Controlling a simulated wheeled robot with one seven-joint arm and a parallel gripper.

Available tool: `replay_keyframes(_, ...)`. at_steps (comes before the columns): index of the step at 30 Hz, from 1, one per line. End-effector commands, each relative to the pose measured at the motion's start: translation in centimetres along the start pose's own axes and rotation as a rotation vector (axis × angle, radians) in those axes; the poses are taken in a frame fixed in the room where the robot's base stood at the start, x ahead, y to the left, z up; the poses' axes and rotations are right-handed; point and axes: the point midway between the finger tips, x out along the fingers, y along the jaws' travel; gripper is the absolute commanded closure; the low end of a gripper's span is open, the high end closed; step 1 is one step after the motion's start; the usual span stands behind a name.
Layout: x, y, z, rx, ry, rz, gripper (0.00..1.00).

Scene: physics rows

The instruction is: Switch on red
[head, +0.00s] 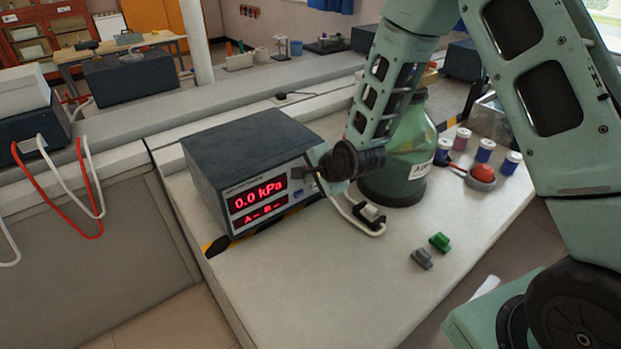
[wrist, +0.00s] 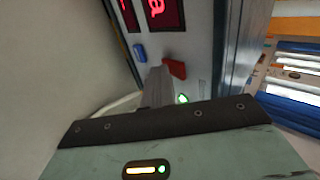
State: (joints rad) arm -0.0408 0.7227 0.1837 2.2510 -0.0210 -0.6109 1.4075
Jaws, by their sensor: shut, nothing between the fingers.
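A dark instrument box (head: 240,150) has a front display with lit red characters reading 0.0 kPa (head: 258,194). My gripper (head: 314,174) is at the right part of its front panel, fingers shut and empty. In the wrist view the fingertips (wrist: 158,72) are close beside a small red part (wrist: 175,69) on the panel; I cannot tell whether they touch it. A blue button (wrist: 140,52) and a lit green light (wrist: 183,98) are near it. In the head view my gripper hides this part of the panel. A separate red domed button (head: 483,172) sits in a grey holder farther right.
A large green bottle (head: 400,165) stands right behind my gripper. Green (head: 440,241) and grey (head: 422,258) clips lie on the bench. Several small jars (head: 485,149) stand at right. The front bench is mostly clear.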

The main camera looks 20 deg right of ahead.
Motion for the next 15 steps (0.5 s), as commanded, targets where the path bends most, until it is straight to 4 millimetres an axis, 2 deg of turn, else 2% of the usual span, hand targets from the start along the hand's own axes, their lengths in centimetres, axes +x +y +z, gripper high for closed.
replay_keyframes(15,-1.2,-1.4,-0.1,0.0,0.001,-0.006,1.0)
